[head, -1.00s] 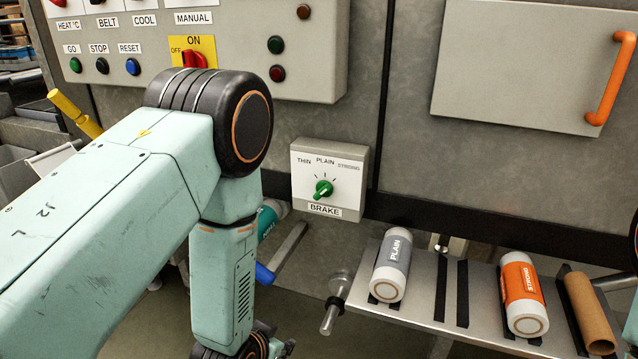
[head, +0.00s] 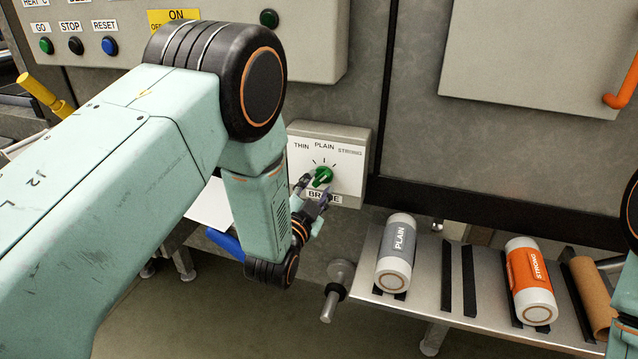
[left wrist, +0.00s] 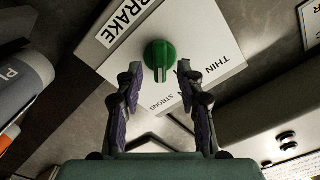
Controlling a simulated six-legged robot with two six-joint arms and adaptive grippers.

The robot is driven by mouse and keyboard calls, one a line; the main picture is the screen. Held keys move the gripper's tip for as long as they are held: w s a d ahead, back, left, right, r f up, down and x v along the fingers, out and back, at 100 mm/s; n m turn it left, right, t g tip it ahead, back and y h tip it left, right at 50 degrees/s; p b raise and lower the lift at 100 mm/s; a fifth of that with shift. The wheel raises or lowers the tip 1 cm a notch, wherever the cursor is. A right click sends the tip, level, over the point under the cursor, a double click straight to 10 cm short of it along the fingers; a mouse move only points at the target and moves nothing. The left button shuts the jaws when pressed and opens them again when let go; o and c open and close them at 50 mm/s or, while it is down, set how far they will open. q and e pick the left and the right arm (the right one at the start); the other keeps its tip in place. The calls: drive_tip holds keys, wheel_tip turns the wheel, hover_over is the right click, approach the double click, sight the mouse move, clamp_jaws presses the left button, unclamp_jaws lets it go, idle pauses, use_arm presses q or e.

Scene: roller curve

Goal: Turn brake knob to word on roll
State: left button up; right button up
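The green brake knob (head: 322,176) sits on a white panel (head: 342,162) marked THIN, PLAIN, STRONG and BRAKE. My left gripper (head: 315,188) is open just in front of the knob. In the left wrist view the knob (left wrist: 160,54) lies between and beyond the open fingers (left wrist: 159,80), with no visible contact. A grey-banded PLAIN roll (head: 396,252) and an orange-banded STRONG roll (head: 530,278) lie on a metal shelf. My right gripper is out of view.
The shelf (head: 425,300) also bears a bare cardboard tube (head: 590,290) and black strips. A round metal bar end (head: 335,290) juts out left of it. The control box (head: 305,60) is above the brake panel. A yellow handle (head: 45,95) is at left.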

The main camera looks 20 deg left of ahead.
use_arm(q)
drive_tip(key=shift+w, duration=0.5)
drive_tip(key=shift+w+d+r, duration=0.2)
drive_tip(key=shift+w+d, duration=0.05)
drive_tip(key=shift+w, duration=0.2)
drive_tip(key=shift+w+a+f, duration=0.15)
drive_tip(key=shift+a, duration=0.05)
drive_tip(key=shift+d, duration=0.1)
drive_tip(key=c, duration=0.5)
clamp_jaws()
